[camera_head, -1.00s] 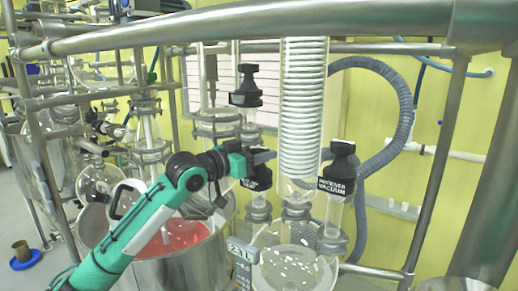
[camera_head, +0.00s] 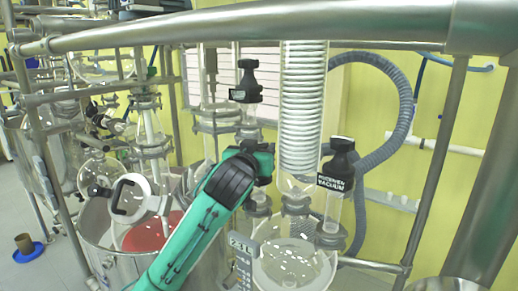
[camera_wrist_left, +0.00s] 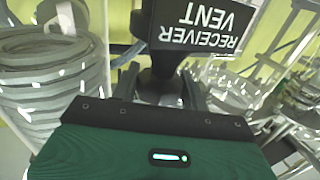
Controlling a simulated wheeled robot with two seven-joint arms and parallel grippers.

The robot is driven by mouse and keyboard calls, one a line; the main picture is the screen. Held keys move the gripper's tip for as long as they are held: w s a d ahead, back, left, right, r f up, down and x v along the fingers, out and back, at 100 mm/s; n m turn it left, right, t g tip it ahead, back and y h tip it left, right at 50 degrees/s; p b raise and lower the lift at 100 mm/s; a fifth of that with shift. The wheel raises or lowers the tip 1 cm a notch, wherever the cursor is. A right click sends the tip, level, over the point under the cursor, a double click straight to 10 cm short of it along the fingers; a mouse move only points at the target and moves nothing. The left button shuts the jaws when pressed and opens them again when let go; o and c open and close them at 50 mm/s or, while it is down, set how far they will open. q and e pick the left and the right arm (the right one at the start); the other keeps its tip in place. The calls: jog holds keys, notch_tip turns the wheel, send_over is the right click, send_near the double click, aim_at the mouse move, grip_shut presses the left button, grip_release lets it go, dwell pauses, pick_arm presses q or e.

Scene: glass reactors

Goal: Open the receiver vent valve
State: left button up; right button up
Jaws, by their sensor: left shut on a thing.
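The black receiver vent valve knob (camera_wrist_left: 200,30) fills the top of the left wrist view, its label "RECEIVER VENT" upside down there. My left gripper (camera_wrist_left: 160,95) is shut on the valve's knob, just below the label. In the head view my green left gripper (camera_head: 262,160) is at the vent valve, and its wrist hides the knob almost entirely. The glass neck under the valve (camera_head: 257,208) shows below the gripper. The valve's exact turn cannot be told. My right gripper is not in view.
The black receiver vacuum valve (camera_head: 337,170) stands just right of the gripper. Another black valve (camera_head: 246,85) is above it. The glass coil condenser (camera_head: 304,105) rises close by. A steel rail (camera_head: 230,27) crosses the top, and a steel vessel (camera_head: 105,240) stands at lower left.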

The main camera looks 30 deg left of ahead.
pick_arm(q)
jog(key=shift+f+n+y, duration=0.1)
jog(key=shift+n+y, duration=0.2)
jog(key=shift+y, duration=0.3)
jog(key=o, duration=1)
